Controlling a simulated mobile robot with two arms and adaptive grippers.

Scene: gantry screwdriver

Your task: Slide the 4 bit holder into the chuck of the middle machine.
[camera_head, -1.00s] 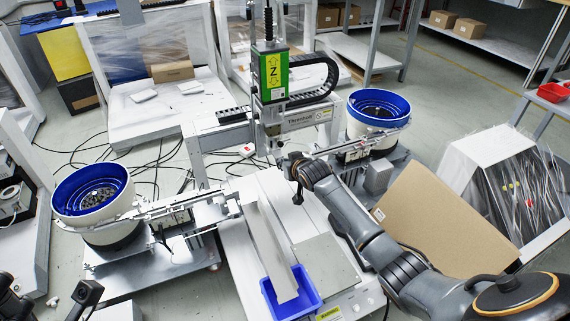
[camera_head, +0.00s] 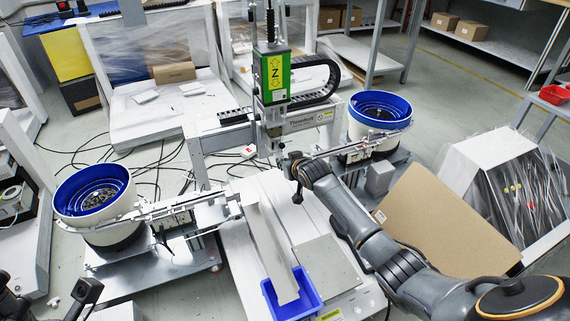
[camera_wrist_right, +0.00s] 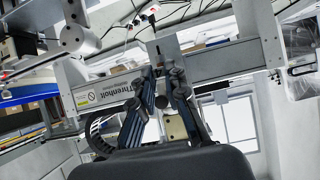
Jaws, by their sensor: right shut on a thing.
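The middle machine (camera_head: 272,80) is a gantry with a green Z unit at the upper centre of the head view. Its lower spindle, where the chuck sits, is just left of my right gripper, but the chuck itself is too small to tell. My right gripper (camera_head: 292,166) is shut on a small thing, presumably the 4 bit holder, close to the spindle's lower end. The fingers hide it in the head view. In the wrist view my right gripper (camera_wrist_right: 163,78) points up toward the gantry beam. Contact with the chuck cannot be told. My left gripper (camera_head: 88,292) shows only partly at lower left.
Blue-rimmed bowl feeders stand left (camera_head: 96,193) and right (camera_head: 379,108) of the machine, with feed rails reaching inward. A blue bin (camera_head: 315,303) stands at the front. A cardboard sheet (camera_head: 440,215) leans beside my right arm. Cables lie on the floor behind.

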